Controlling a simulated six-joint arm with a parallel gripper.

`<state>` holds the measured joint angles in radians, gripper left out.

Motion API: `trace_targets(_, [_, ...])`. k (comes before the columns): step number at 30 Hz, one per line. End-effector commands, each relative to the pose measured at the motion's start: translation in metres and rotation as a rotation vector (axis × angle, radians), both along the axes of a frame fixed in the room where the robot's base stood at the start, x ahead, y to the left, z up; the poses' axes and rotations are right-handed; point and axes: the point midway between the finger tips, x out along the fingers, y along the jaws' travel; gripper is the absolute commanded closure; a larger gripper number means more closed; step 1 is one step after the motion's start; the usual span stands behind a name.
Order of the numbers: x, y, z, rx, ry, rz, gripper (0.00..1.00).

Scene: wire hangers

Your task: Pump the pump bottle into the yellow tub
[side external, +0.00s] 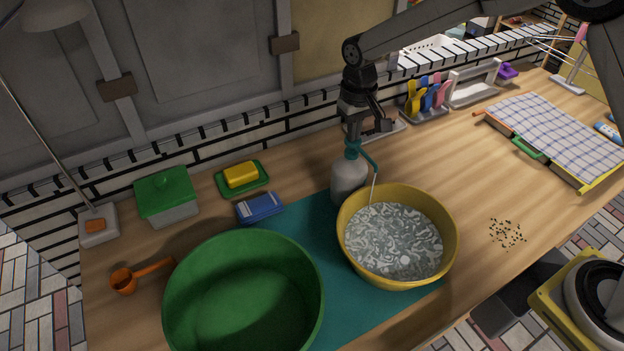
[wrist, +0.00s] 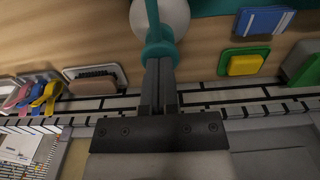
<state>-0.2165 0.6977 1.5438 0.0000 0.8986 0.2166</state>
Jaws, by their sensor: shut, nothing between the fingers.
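The pump bottle (side external: 347,178) is white with a teal pump head (side external: 353,151) and spout. It stands upright at the back edge of the teal mat, just behind the yellow tub. The yellow tub (side external: 452,241) holds a greyish liquid with white foam-like streaks. A thin pale stream (side external: 374,190) runs from the spout down to the tub. My gripper (side external: 354,137) points down onto the pump head, with its fingers shut and nothing between them. In the wrist view, the closed fingertips (wrist: 160,65) meet the teal pump head (wrist: 160,48), with the white bottle (wrist: 178,15) partly hidden behind it.
A large green tub (side external: 310,265) stands left of the yellow tub on the teal mat (side external: 345,300). A blue box (side external: 260,207), yellow block (side external: 241,175) and green-lidded container (side external: 166,193) sit at the back left. A checked cloth (side external: 555,135) lies at the right; the counter between is mostly clear.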

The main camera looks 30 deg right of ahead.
Motion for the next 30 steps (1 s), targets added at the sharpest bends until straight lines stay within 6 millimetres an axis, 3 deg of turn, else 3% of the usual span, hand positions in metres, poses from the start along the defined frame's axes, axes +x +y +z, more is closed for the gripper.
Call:
trace_targets(15, [-0.001, 0.000, -0.005, -0.001, 0.005, 0.000, 1.00])
trace_targets(30, [-0.001, 0.000, 0.014, -0.001, 0.003, 0.000, 1.00])
